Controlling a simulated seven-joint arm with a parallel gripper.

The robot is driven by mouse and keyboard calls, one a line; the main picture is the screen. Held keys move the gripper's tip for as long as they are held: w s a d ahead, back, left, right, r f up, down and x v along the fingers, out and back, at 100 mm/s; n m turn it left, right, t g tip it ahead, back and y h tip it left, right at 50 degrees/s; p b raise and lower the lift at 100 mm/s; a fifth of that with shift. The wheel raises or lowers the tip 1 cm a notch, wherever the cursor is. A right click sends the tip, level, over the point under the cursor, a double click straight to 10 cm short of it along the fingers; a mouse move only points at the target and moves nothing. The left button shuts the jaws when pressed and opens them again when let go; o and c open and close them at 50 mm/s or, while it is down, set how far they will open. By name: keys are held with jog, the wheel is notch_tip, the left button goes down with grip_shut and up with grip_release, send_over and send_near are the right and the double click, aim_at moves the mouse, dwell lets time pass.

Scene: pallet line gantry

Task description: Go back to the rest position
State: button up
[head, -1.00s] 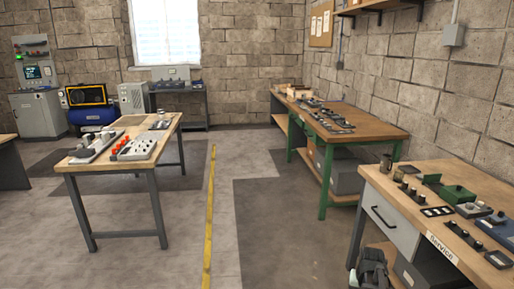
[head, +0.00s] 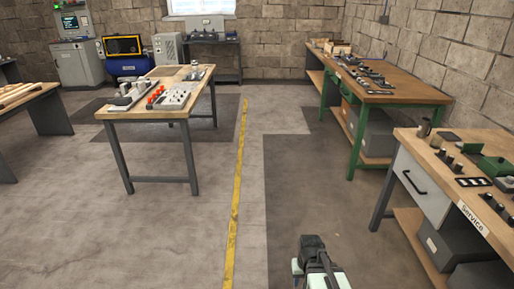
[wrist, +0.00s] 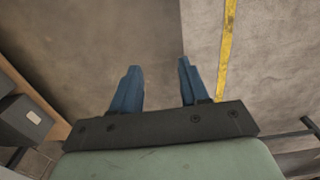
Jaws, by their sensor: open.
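My gripper shows in the wrist view (wrist: 158,82), its two blue fingers apart with nothing between them. It hangs over bare floor. In the head view part of my arm shows at the bottom, left of the service bench (head: 412,150); the fingers cannot be made out there. The gripper touches nothing that I can see.
The service bench at right carries several small parts and has grey boxes (head: 457,248) on its lower shelf. A green-legged bench (head: 410,92) stands behind it. A wooden table (head: 145,113) with parts stands at left. A yellow floor line (head: 237,190) crosses open floor between.

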jog(key=s+f+g, duration=0.3)
jog(key=s+f, duration=0.7)
jog(key=s, duration=0.4)
jog(key=s+f+g, duration=0.3)
jog(key=s+f, duration=0.7)
jog(key=s, duration=0.5)
jog(key=shift+s+d+g, duration=0.2)
jog(key=shift+s+g, duration=0.05)
jog(key=shift+g, duration=0.15)
dwell(0.7)
